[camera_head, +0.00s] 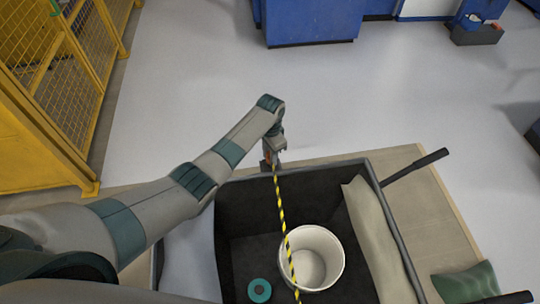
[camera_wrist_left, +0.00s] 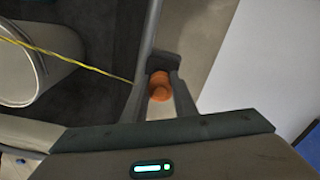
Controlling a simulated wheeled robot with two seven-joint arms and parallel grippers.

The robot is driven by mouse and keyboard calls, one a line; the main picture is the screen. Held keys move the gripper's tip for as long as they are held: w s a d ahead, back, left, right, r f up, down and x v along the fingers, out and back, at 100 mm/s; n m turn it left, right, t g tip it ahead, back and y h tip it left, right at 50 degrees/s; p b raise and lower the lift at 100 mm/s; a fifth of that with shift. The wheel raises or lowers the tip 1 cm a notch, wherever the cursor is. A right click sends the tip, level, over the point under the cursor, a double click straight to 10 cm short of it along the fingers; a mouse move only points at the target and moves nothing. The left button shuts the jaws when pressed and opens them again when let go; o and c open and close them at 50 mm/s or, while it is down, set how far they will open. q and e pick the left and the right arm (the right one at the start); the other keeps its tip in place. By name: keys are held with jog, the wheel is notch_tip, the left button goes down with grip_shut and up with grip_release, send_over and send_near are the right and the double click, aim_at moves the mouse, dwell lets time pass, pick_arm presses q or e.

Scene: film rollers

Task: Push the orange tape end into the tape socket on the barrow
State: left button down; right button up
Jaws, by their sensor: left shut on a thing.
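My left gripper (camera_head: 272,158) is at the far rim of the dark barrow (camera_head: 320,169), near its far left corner. It is shut on the orange tape end (camera_wrist_left: 159,86), which shows between the two fingers in the left wrist view. A yellow-and-black striped tape (camera_head: 282,220) runs from the gripper across the barrow toward the near side. A dark block (camera_wrist_left: 164,62) sits at the rim just beyond the fingertips; it may be the tape socket. I cannot tell whether the tape end touches it. My right gripper is not in view.
Inside the barrow are a white bucket (camera_head: 333,247), a teal ring (camera_head: 259,290) and a pale sack (camera_head: 372,235). A black handle (camera_head: 415,167) sticks out right. A yellow mesh fence (camera_head: 45,120) stands left. The grey floor (camera_head: 400,90) beyond is clear.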

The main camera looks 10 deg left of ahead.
pick_arm(q)
jog(key=shift+f, duration=0.6)
dwell(0.8)
jog(key=c, duration=1.4)
grip_release()
jog(key=shift+o, duration=0.2)
